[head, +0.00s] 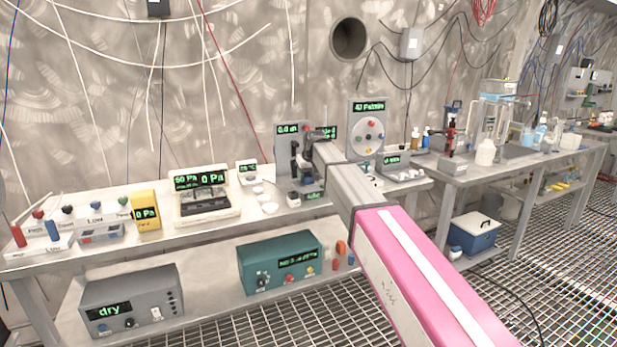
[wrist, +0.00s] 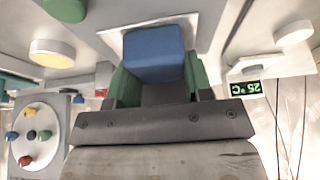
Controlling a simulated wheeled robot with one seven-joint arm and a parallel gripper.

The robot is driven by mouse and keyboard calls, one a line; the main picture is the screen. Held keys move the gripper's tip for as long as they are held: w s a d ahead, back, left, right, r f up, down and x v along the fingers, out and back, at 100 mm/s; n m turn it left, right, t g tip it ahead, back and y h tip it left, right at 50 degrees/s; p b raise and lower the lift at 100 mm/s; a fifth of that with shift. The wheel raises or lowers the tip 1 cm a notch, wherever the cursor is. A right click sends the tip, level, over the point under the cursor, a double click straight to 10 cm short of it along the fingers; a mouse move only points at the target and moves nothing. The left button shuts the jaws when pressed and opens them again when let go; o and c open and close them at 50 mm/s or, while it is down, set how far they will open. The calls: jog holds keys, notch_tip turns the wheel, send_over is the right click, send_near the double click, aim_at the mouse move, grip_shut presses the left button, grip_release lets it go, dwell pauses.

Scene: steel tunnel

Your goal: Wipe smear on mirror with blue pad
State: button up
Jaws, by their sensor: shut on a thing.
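My gripper (wrist: 158,78) is shut on the blue pad (wrist: 153,50), which sits between its two green fingers in the wrist view. Just beyond the pad is a pale flat plate (wrist: 112,42) with a light edge, which may be the mirror. I cannot tell whether the pad touches it. No smear can be made out; the pad and fingers cover part of the plate. In the head view my gripper (head: 300,162) is over the back bench, in front of a grey instrument (head: 285,140), and the pad cannot be made out.
A panel with coloured knobs (head: 368,136) stands right of my gripper. Left of it are small white dishes (head: 268,208), a scale (head: 205,203) and a yellow meter (head: 146,212) on the bench (head: 235,227). A teal box (head: 278,262) is on the lower shelf.

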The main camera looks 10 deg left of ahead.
aim_at(309, 177)
jog(key=shift+w+a, duration=0.55)
jog(key=shift+w, duration=0.2)
jog(key=shift+r, duration=0.1)
jog(key=shift+s+d, duration=0.6)
jog(key=shift+s, duration=0.25)
jog(key=shift+s+d, duration=0.55)
jog(key=shift+s, duration=0.25)
jog(key=shift+r, duration=2.95)
jog(key=shift+r, duration=0.15)
